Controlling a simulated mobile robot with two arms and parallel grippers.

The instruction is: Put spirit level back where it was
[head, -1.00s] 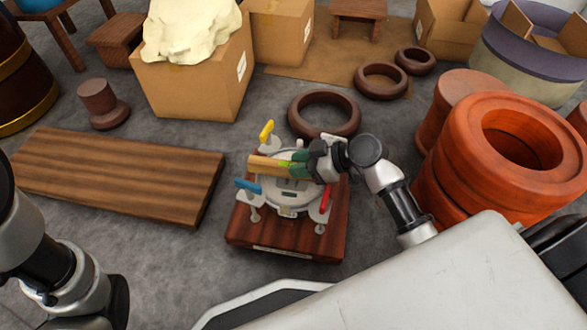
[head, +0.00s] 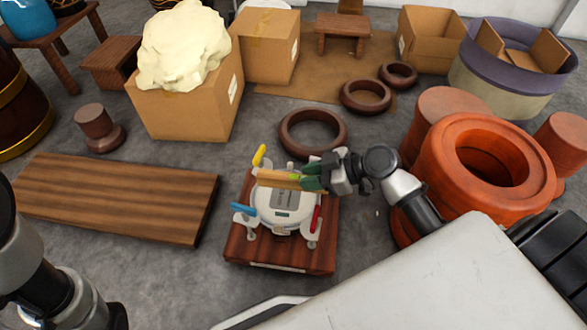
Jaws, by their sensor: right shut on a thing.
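The spirit level, a short wooden bar (head: 275,179) with a yellow-green patch, is in the fingers of my right gripper (head: 313,177). The gripper is shut on its right end. The bar lies roughly level across the far part of a white round device (head: 285,214) with yellow, blue and red handles. I cannot tell whether the bar touches the device. The device stands on a dark wooden base (head: 264,255) on the floor. Part of my left arm shows at the lower left, but its gripper is not in view.
A wooden plank (head: 115,197) lies left of the base. A dark ring (head: 312,132) lies behind it, and orange-brown drum bodies (head: 455,185) stand close on the right. Cardboard boxes (head: 185,108) stand at the back. Grey floor is free between plank and base.

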